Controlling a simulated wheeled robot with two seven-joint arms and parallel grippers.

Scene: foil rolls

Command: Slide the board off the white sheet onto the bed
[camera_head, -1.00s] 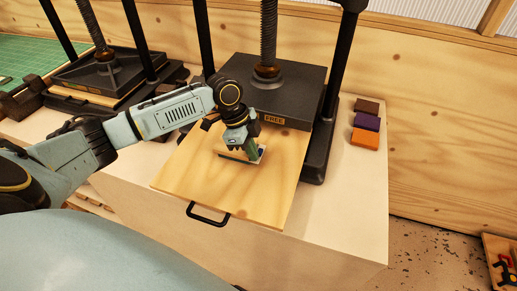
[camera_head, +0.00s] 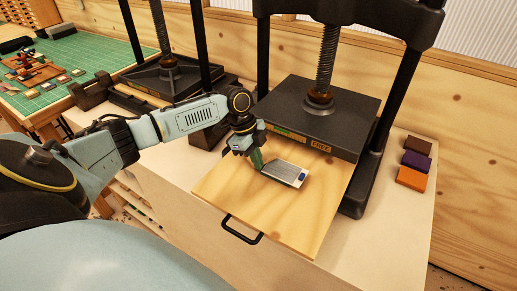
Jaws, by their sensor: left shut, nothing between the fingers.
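The pull-out wooden bed (camera_head: 262,208), with a black handle at its front, extends from under the black press plate. A small flat grey board (camera_head: 287,171) with a dark blue patch at its right end lies on the bed. A pale edge shows along it; I cannot tell the white sheet apart from the board. My left gripper (camera_head: 257,163) is shut and empty, its green fingertips low at the board's left end. I cannot tell whether they touch it. My right gripper is out of view.
The press plate (camera_head: 330,115), marked FREE, hangs just behind the board. Orange (camera_head: 412,179), purple (camera_head: 417,161) and brown (camera_head: 418,146) blocks lie to the right. A second press (camera_head: 172,78) stands at the left. The bed's front half is clear.

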